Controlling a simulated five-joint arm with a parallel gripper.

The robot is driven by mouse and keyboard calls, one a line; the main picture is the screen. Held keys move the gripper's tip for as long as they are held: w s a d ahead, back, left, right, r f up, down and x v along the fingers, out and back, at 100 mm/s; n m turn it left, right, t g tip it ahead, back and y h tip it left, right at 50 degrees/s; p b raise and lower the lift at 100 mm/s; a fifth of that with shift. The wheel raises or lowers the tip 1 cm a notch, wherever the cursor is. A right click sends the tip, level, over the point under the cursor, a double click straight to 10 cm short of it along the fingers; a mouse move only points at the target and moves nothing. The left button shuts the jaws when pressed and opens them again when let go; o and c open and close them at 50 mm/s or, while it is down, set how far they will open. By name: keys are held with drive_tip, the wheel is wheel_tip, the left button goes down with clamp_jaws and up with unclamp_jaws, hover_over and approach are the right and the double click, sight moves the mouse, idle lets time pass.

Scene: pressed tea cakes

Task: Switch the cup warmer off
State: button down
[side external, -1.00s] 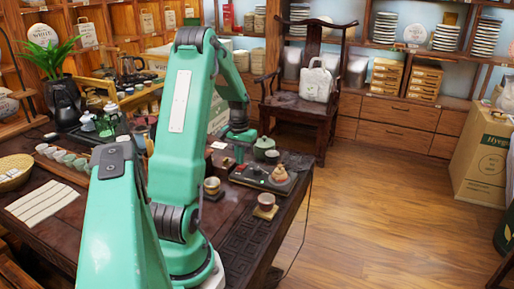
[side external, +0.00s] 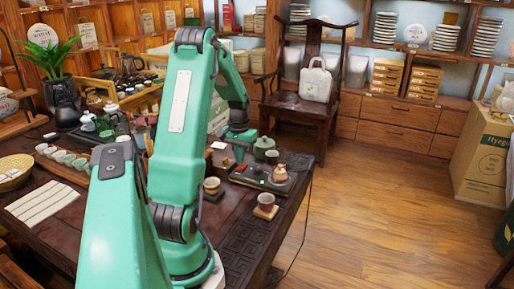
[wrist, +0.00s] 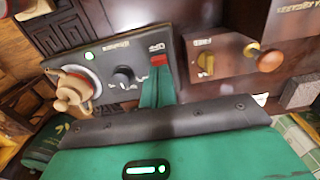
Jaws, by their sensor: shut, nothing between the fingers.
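The cup warmer (side external: 247,181) is a dark slab on the table in the side view. In the wrist view the cup warmer (wrist: 185,84) shows a lit green light (wrist: 89,56), a black knob (wrist: 122,75) and a red switch (wrist: 158,60) beside white lettering. A tan, rounded object (wrist: 74,90) sits on its round plate. My gripper (wrist: 161,84) is shut and empty, its green finger pointing at the red switch; I cannot tell whether they touch. In the side view my gripper (side external: 239,153) is over the warmer's far left end, small and partly hidden.
A wooden box (wrist: 228,54) with a brass switch and a round wooden knob stands beside the warmer.

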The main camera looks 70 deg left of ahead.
sight(242, 168)
drive_tip(key=shift+f, duration=1)
idle(1.3)
drive_tip(key=shift+r, duration=3.55)
drive_tip(key=shift+d, duration=0.1)
drive_tip(key=w+d+r+m+t+y, duration=0.1)
drive_tip(key=w+d+r+m, duration=0.15)
drive_tip(key=d+r, duration=0.45)
drive_tip(key=w+d+r+m+t, duration=0.1)
drive_tip(key=w+d+r+m, duration=0.15)
drive_tip(key=d, duration=0.85)
drive_tip(key=s+d+r+m+t, duration=0.1)
drive_tip(key=s+d+r+m, duration=0.1)
drive_tip(key=d, duration=0.7)
drive_tip(key=s+d+r+m+t+h, duration=0.1)
drive_tip(key=s+d+r+m+t, duration=0.1)
drive_tip(key=s+d, duration=0.3)
drive_tip(key=d, duration=0.4)
drive_tip(key=shift+s+d+t, duration=0.2)
drive_tip(key=shift+d+t, duration=0.1)
